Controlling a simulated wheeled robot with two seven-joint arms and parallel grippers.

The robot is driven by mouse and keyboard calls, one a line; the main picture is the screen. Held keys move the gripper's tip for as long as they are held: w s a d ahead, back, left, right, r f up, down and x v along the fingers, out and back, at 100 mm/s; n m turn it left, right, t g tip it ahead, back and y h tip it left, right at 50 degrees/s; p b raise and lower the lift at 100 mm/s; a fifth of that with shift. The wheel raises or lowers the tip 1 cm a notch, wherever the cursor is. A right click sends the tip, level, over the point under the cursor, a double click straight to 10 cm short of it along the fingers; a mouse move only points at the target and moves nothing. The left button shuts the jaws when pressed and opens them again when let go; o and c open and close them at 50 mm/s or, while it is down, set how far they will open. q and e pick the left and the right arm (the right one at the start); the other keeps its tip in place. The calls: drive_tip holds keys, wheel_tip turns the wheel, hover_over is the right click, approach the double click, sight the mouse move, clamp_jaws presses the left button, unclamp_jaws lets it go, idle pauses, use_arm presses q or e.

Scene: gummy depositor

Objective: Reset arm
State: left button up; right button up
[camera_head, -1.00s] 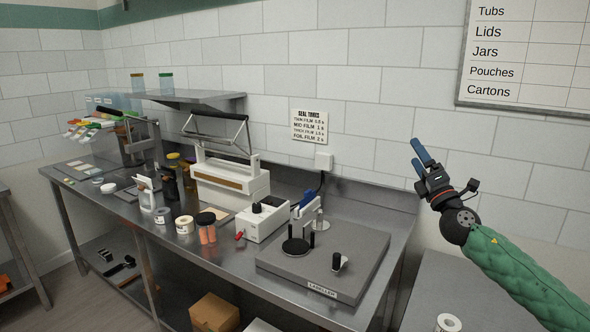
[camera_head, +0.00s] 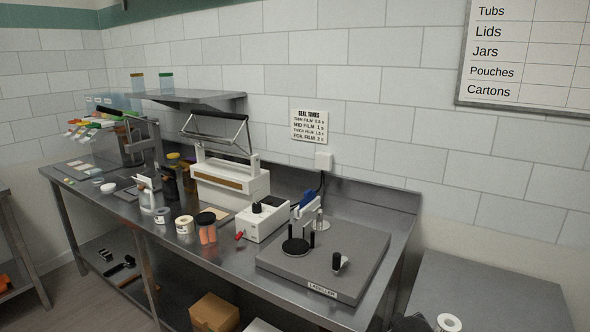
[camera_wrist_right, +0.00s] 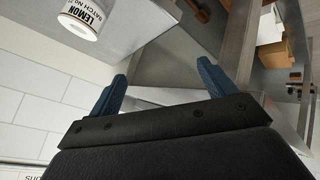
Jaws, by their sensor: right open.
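My right gripper (camera_wrist_right: 160,75) shows in the right wrist view with its two blue fingers spread apart and nothing between them. A white roll or tub labelled LEMON (camera_wrist_right: 88,17) is at the upper left of that view, beyond the fingers and apart from them. In the head view, dark parts at the bottom edge, beside a white roll (camera_head: 449,322), may belong to my right arm, but too little shows to be sure. My left gripper is in neither view.
The steel bench (camera_head: 215,262) carries a labeller plate (camera_head: 350,262), a white sealer (camera_head: 228,186), a small white box device (camera_head: 262,222) and several jars. A lower steel table (camera_head: 490,290) stands at right, mostly bare. Cardboard boxes (camera_head: 213,312) sit below the bench.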

drive_tip(key=s+a+f+m+g+y, duration=0.1)
drive_tip(key=s+a+f+g, duration=0.1)
drive_tip(key=s+f, duration=0.6)
drive_tip(key=s+a+f+g+y, duration=0.1)
drive_tip(key=s+a+f+g, duration=0.2)
drive_tip(key=s, duration=1.1)
drive_tip(key=s+a+f+m+g+y, duration=0.1)
drive_tip(key=s+a+f+g, duration=0.1)
drive_tip(key=s+a+f, duration=0.4)
drive_tip(key=s+f, duration=0.5)
drive_tip(key=f, duration=0.1)
drive_tip(key=shift+s+f+m+y, duration=0.3)
drive_tip(key=shift+s+f+y, duration=0.1)
